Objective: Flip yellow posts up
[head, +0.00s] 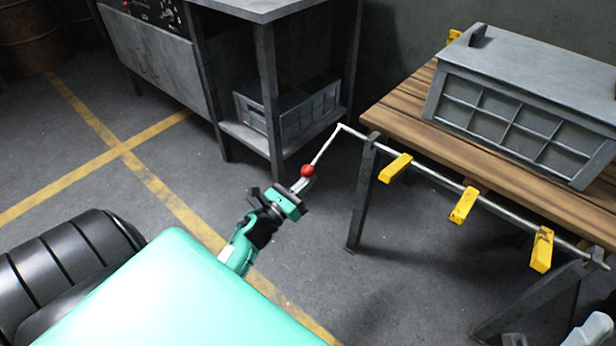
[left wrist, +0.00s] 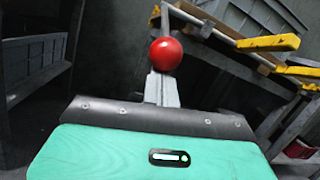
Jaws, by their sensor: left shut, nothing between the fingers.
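The rod's left end bends into a crank lever (head: 325,146) with a red ball knob (head: 307,170). My left gripper (head: 302,184) is shut and empty, its fingertips right at the knob. In the left wrist view the knob (left wrist: 166,54) sits just beyond the fingertips (left wrist: 162,80); I cannot tell whether they touch. A yellow post (left wrist: 268,43) shows behind it.
A wooden-topped table (head: 400,106) bears a grey crate (head: 520,100). A grey workbench (head: 262,9) stands at the back, another crate (head: 285,112) on its shelf. Floor left of the table is clear, with yellow lines (head: 150,175).

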